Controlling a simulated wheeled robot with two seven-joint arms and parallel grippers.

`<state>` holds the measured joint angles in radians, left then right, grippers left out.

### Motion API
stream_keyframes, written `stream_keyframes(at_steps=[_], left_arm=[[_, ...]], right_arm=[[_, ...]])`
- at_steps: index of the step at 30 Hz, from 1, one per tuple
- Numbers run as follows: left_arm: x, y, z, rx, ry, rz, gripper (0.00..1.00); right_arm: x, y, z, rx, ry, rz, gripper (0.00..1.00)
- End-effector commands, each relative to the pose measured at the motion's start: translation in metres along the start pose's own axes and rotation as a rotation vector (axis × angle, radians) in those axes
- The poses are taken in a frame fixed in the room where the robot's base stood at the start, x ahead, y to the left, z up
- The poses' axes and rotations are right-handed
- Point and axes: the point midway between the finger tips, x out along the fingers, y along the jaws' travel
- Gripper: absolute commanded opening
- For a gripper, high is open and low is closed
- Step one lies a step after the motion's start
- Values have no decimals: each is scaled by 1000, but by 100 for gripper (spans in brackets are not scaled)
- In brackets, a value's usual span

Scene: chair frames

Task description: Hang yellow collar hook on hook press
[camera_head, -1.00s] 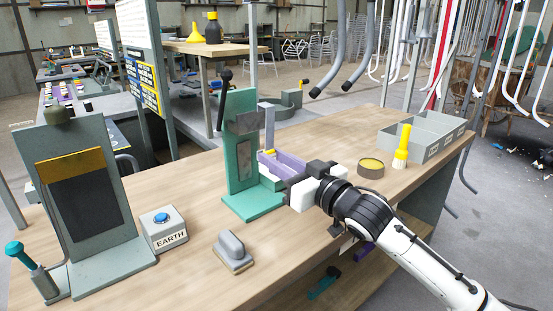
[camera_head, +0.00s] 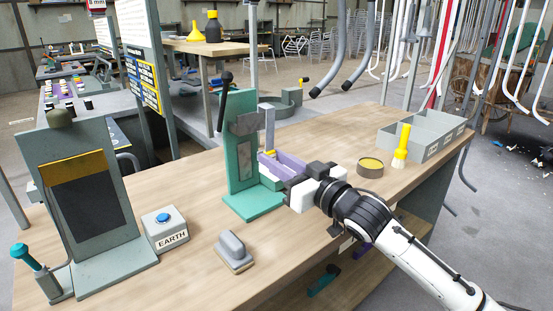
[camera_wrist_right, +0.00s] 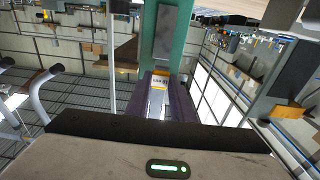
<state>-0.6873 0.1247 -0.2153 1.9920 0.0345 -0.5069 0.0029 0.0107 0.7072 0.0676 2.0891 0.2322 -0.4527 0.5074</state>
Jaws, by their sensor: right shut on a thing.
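The hook press is a green stand (camera_head: 241,191) on the workbench with a grey plate and a black lever at its upper left. A grey upright bar (camera_head: 269,132) with a yellow collar (camera_head: 270,153) at its foot stands close beside the press's right side; I take it for the hook. My right gripper (camera_head: 285,165) is at the press's right, its purple fingers shut around the hook's lower part. In the right wrist view the hook (camera_wrist_right: 156,101), with a yellow label, shows between the purple fingers, in front of the green stand. Contact between hook and press is unclear. My left gripper is out of view.
A grey block with a handle (camera_head: 232,252), an EARTH button box (camera_head: 165,231) and a tall grey stand (camera_head: 85,215) are at the left. A round yellow-topped tin (camera_head: 371,167), a yellow bottle (camera_head: 401,150) and a divided grey tray (camera_head: 440,148) are at the right.

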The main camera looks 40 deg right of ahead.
Motion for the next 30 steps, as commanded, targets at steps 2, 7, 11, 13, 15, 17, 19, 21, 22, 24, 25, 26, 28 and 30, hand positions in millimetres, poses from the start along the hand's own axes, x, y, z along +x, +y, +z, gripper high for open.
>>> stream_keyframes(at_steps=[2,7,11,13,15,17,19,21,22,24,25,26,28,30], left_arm=[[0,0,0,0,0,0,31],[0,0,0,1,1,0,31],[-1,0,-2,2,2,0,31],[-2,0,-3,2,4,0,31],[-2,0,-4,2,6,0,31],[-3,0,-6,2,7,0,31],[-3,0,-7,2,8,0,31],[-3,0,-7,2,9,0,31],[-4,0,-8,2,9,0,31],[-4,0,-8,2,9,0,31],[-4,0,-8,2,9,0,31],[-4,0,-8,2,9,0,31],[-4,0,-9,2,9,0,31],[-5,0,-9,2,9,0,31]], right_arm=[[0,0,0,0,0,0,0],[1,0,0,0,0,0,0],[4,0,0,0,0,1,0],[6,0,0,0,1,1,0],[8,0,0,0,1,0,0],[10,0,0,-1,1,0,0],[12,0,1,-1,0,1,0],[14,0,0,-1,1,1,0],[15,0,0,-1,2,1,0],[17,0,0,-1,2,1,0],[18,0,0,-1,1,0,0],[19,0,1,-1,1,0,0],[21,0,1,-1,1,0,0],[23,0,1,-1,2,0,0]])
